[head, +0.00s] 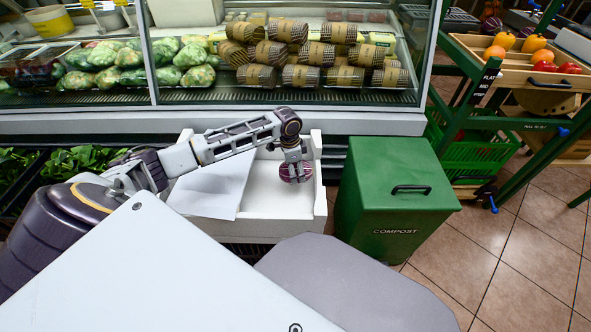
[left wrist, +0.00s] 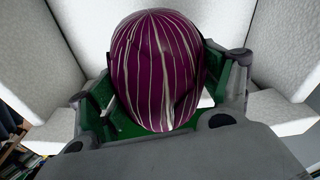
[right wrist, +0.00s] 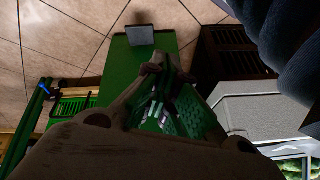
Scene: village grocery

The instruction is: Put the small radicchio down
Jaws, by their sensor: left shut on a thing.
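The small radicchio (head: 295,172), round and purple with white veins, is in my left gripper (head: 294,166). In the left wrist view the radicchio (left wrist: 160,65) sits between the two fingers with green pads, and the gripper is shut on it. In the head view it is held over the inside of a white open box (head: 319,205); white walls surround it in the left wrist view. I cannot tell whether it touches the box floor. My right gripper (right wrist: 164,72) shows only in the right wrist view, its fingertips close together with nothing seen between them.
A white sheet or panel (head: 213,186) covers the box's left part. A green compost bin (head: 394,190) stands right of the box. A glass display case (head: 280,123) with packaged vegetables is behind it. Leafy greens (head: 85,160) lie at left; a produce stand (head: 520,70) is at right.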

